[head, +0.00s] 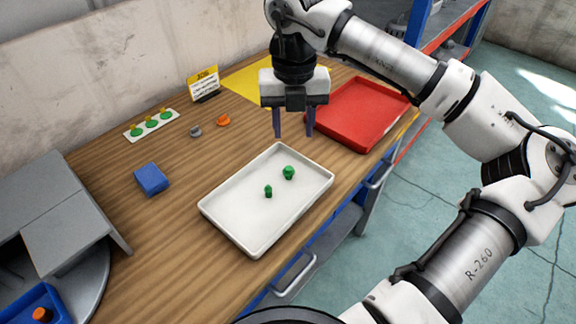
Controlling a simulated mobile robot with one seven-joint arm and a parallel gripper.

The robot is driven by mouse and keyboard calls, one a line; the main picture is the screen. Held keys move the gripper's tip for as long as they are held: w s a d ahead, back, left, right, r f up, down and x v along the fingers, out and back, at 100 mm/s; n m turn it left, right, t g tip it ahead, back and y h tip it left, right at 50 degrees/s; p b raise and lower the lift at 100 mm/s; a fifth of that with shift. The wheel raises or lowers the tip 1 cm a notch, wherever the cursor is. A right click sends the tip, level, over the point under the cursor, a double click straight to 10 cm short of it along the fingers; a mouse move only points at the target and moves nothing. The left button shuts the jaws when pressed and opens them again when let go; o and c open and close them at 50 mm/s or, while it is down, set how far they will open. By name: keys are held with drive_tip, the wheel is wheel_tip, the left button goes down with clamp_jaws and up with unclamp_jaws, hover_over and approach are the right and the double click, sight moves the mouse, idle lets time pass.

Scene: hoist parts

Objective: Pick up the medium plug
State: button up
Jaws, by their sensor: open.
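Two green plugs sit in the white tray (232,238). The larger green plug (288,172) is toward the tray's back right. The smaller green plug (268,191) is nearer the middle. I cannot tell for sure which one is the medium plug.
A red tray (355,112) lies to the right of my gripper. A blue block (151,179), a grey piece (195,131) and an orange piece (223,120) lie on the wooden bench. A yellow sign (203,82) stands by the wall. Grey structures (60,215) fill the left.

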drive_tip(key=p, duration=0.1)
hover_over(289, 168)
drive_tip(key=f, duration=0.6)
drive_tip(key=shift+s+d+f, duration=0.3)
drive_tip(key=shift+s+f, duration=0.05)
drive_tip(key=shift+w+a+f+p, duration=0.1)
drive_tip(key=shift+f+p, duration=0.25)
drive_tip(key=shift+f, duration=0.55)
drive_tip(key=shift+w+a+f+p, duration=0.15)
drive_tip(key=shift+f+p, duration=0.2)
drive_tip(key=shift+f, duration=0.55)
drive_tip(key=shift+w+a+f+p, duration=0.1)
drive_tip(key=shift+f+p, duration=0.25)
drive_tip(key=shift+f, duration=0.55)
drive_tip(key=c, duration=0.9)
